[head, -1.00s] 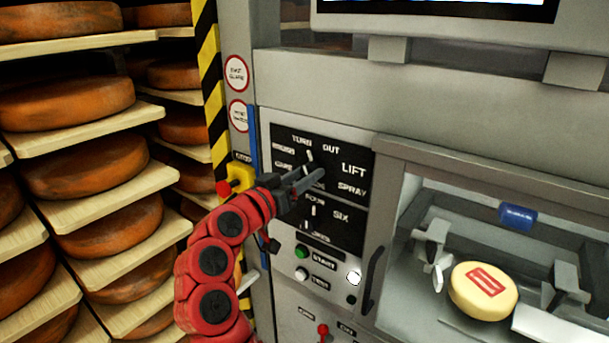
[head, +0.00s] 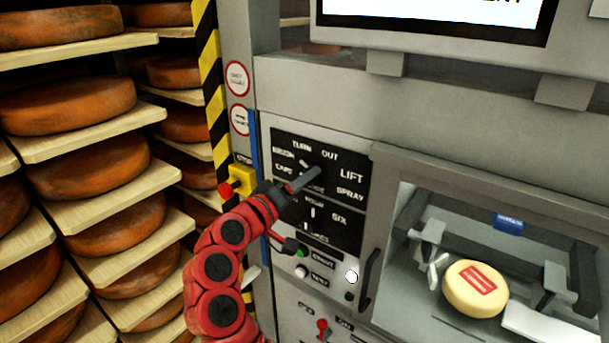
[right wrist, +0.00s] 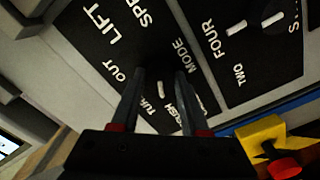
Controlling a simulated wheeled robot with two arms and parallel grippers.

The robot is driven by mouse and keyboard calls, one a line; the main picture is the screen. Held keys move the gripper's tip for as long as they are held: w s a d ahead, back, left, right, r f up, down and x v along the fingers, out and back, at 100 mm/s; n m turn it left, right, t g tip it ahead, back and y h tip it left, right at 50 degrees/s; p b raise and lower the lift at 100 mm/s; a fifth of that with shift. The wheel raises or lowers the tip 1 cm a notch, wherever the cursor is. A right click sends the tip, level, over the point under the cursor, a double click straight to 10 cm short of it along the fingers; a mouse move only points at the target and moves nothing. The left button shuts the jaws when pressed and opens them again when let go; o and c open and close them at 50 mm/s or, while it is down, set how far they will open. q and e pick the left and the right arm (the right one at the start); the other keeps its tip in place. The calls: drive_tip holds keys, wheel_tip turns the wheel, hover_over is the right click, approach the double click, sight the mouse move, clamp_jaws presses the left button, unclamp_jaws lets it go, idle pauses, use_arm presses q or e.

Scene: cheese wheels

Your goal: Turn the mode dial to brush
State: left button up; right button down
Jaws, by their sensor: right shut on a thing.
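The black mode panel (head: 338,160) on the machine carries the words turn, out, lift, spray, mode, care and brush. My right gripper (head: 316,172) is at the mode dial (head: 305,163), shut on it. In the right wrist view, the two fingers (right wrist: 160,80) stand on either side of the dial's white pointer (right wrist: 160,88). In the head view the pointer tilts up and left, toward the side with turn and brush (head: 283,150). The fingers hide part of the dial, so I cannot tell exactly which word it meets. My left gripper is not in view.
A second dial (head: 313,212) with number words sits just below. Green and white buttons (head: 302,252) are lower down. A yellow box with a red button (head: 238,182) is left of the panel. Shelves of cheese wheels (head: 70,105) fill the left; a pale cheese (head: 474,288) lies in the machine.

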drive_tip(key=shift+n, duration=0.4)
drive_tip(key=shift+c, duration=2.1)
unclamp_jaws()
drive_tip(key=shift+a, duration=0.1)
